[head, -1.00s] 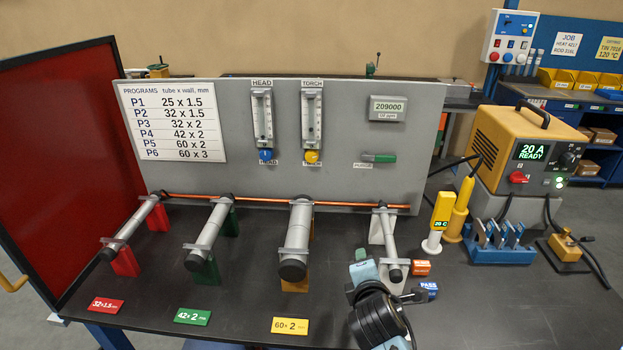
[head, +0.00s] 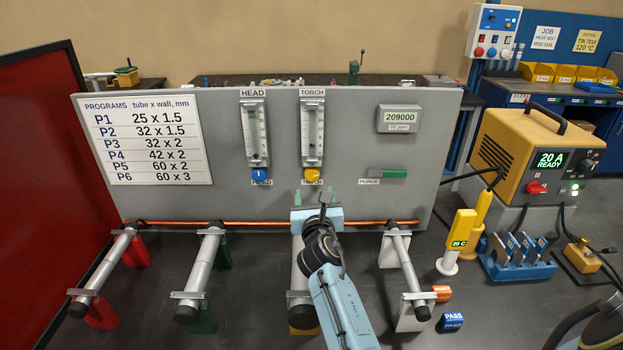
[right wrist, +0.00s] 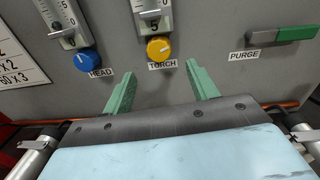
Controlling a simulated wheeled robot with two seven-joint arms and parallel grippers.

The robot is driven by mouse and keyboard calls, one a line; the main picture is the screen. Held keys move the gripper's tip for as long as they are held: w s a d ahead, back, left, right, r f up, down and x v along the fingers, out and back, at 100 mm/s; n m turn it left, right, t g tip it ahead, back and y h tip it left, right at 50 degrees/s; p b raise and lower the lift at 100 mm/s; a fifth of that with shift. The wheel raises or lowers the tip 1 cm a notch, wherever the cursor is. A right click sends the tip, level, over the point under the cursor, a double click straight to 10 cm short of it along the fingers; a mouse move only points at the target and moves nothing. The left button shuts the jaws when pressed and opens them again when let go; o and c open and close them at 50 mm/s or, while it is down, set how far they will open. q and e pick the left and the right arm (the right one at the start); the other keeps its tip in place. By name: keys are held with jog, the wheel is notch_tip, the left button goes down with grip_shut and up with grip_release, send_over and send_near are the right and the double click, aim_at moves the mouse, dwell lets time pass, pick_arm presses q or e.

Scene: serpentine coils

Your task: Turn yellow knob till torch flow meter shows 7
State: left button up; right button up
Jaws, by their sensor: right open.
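The yellow knob (head: 312,174) sits on the grey panel under the torch flow meter (head: 312,133), a clear upright tube; its reading is too small to tell. In the right wrist view the yellow knob (right wrist: 159,48) is above the label TORCH, with the lower end of the meter (right wrist: 150,14) over it. My right gripper (head: 313,197) is just in front of and below the knob. Its two green fingers (right wrist: 158,78) are apart and empty, pointing at the panel to either side below the knob, not touching it. My left gripper is not in view.
The blue head knob (head: 260,174) is left of the yellow one, and the green purge handle (head: 393,173) is to the right. A copper pipe (head: 180,222) runs along the panel's foot. Grey tubes on coloured stands (head: 205,265) stand in front. A yellow power unit (head: 535,150) is at right.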

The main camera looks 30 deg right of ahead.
aim_at(312, 178)
jog(key=b+x, duration=0.1)
jog(key=x, duration=0.6)
jog(key=shift+f, duration=0.15)
jog(key=shift+w+d, duration=0.15)
jog(key=shift+w, duration=0.15)
jog(key=shift+w+d+b, duration=0.1)
jog(key=shift+w+b, duration=0.05)
jog(key=shift+b, duration=0.15)
jog(key=c, duration=1)
jog(key=shift+m+b, duration=0.55)
jog(key=shift+m, duration=0.55)
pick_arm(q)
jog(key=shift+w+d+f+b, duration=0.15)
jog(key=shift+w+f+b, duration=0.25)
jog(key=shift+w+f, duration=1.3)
pick_arm(e)
jog(key=shift+m, duration=1.3)
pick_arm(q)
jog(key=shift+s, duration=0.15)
pick_arm(e)
jog(key=o, duration=1)
